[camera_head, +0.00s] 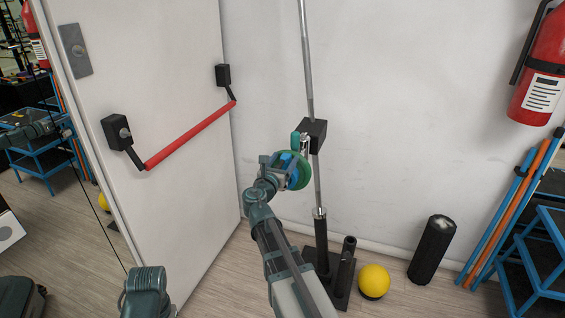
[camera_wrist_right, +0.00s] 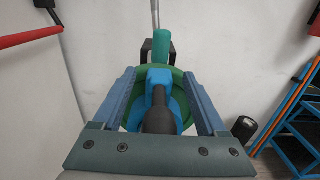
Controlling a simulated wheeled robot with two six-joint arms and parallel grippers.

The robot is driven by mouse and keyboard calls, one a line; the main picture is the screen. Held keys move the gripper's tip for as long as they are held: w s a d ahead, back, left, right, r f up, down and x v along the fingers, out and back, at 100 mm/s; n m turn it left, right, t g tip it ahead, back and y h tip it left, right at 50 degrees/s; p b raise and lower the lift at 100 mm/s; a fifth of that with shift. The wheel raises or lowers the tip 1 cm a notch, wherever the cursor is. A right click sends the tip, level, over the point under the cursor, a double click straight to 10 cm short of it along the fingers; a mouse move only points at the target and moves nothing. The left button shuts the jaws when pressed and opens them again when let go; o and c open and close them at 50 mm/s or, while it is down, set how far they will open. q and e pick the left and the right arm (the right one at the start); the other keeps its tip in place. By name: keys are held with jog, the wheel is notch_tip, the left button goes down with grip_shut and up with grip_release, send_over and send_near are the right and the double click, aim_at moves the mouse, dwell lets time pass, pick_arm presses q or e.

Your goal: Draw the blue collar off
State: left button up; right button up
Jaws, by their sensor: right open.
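The blue collar (camera_wrist_right: 158,77) sits in front of a green disc (camera_wrist_right: 180,77) around a dark grey rod end (camera_wrist_right: 159,112) that points toward my right wrist camera. In the head view, blue (camera_head: 285,161) shows beside the green disc (camera_head: 303,172), mostly behind my gripper. My right gripper (camera_head: 287,164) is open, its two fingers on either side of the collar, with visible gaps in the wrist view. Whether a finger touches the disc is hard to tell. My left gripper is not in view; only a piece of my left arm shows at the bottom.
A teal cylinder (camera_wrist_right: 162,47) rises above the collar. A door with a red push bar (camera_head: 190,136) is at left. A yellow ball (camera_head: 374,281) and black roller (camera_head: 432,249) are at lower right.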

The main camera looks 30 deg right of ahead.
grip_shut()
dwell(0.7)
dwell(1.6)
